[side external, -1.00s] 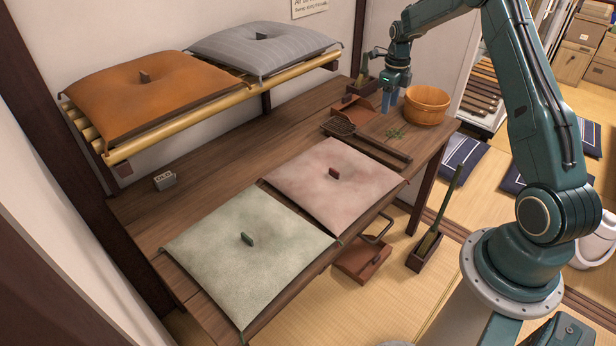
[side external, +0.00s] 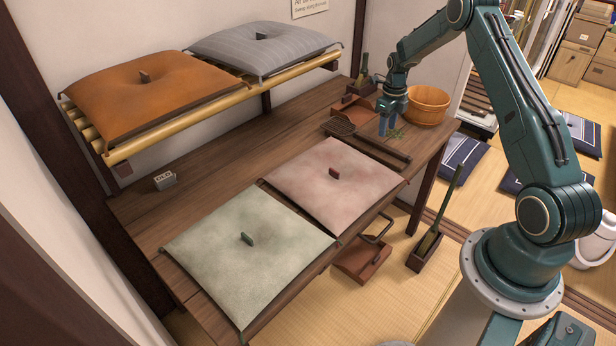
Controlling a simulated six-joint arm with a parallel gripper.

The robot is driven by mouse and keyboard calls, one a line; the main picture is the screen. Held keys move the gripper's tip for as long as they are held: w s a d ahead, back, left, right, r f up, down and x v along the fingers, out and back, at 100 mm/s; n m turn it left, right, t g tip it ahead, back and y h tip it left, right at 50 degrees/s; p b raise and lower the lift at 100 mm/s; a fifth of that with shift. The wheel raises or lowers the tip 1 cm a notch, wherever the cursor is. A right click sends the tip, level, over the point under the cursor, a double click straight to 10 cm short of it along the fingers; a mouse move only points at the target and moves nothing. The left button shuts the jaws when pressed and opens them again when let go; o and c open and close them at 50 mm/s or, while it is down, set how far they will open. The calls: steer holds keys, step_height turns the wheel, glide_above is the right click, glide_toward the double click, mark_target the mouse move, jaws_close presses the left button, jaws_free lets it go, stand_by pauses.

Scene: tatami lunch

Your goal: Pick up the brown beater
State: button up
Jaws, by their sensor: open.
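The brown beater (side external: 379,146) lies on the wooden table. Its lattice head (side external: 339,126) is at the left, and its dark handle slants down to the right toward the table's front edge. I cannot tell exactly how high the fingertips are above the table.
A wooden tub (side external: 427,106) stands right of my gripper. A brown dustpan (side external: 353,108) and a small brush in a holder (side external: 361,80) are behind. A pink cushion (side external: 333,180) and a green cushion (side external: 247,250) lie in front. Bare tabletop (side external: 230,150) is to the left.

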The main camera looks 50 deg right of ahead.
mark_target(383, 145)
steer(key=shift+f, duration=0.8)
steer(key=shift+w+f, duration=0.15)
steer(key=shift+f, duration=2.45)
jaws_close()
